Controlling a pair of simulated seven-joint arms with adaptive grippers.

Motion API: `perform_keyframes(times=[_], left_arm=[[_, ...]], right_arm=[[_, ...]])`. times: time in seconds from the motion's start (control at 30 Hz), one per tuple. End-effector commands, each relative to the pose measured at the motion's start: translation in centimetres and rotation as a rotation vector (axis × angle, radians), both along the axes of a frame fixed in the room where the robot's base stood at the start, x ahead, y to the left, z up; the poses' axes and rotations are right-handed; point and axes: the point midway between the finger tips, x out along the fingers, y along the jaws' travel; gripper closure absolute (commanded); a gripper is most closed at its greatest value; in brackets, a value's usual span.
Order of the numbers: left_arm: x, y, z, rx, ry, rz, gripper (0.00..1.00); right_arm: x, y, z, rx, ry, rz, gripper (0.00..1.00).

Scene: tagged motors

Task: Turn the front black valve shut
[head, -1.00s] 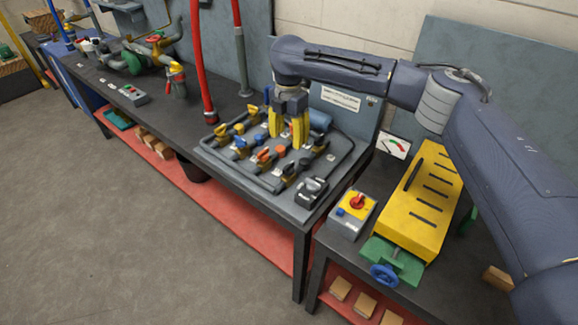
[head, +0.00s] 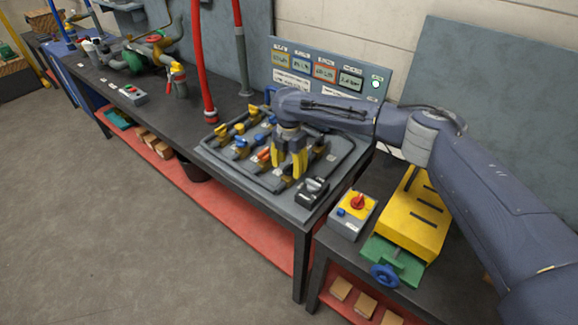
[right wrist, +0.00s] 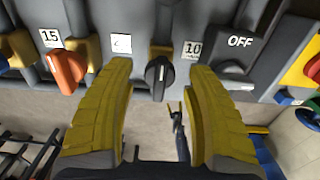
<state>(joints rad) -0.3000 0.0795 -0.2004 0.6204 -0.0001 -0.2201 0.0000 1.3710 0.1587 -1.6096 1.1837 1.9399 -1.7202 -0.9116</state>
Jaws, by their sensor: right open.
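The front black valve (right wrist: 160,76) shows in the right wrist view as a black handle with a pale line on a brass body. It points straight up and down in that view, between a blank-looking label and a "10" label. My right gripper (right wrist: 160,68) is open, with one yellow finger on each side of the handle and visible gaps to both. In the head view my right gripper (head: 289,170) points down over the front row of the valve board (head: 238,172), and its fingers partly hide the valves there. My left gripper is in neither view.
An orange valve (right wrist: 67,70) is left of the fingers in the wrist view. A black switch (head: 312,190) is beside the gripper at the board's front right corner. A red-knobbed box (head: 352,212) and a yellow slotted block (head: 416,215) stand farther right.

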Motion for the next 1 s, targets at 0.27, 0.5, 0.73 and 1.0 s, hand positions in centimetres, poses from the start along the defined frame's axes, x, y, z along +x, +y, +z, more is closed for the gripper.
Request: perform_keyframes(times=[0.27,0.5,0.73,1.0], left_arm=[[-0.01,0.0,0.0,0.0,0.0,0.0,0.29],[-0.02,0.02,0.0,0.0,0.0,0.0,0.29],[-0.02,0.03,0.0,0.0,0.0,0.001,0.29],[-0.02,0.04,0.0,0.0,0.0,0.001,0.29]], right_arm=[[0.01,0.01,-0.05,0.0,0.0,0.0,0.46],[0.01,0.0,-0.03,-0.001,-0.001,0.0,0.71],[0.01,0.0,-0.03,-0.001,-0.001,0.0,0.98],[0.01,-0.03,-0.07,-0.001,0.0,-0.002,1.0]])
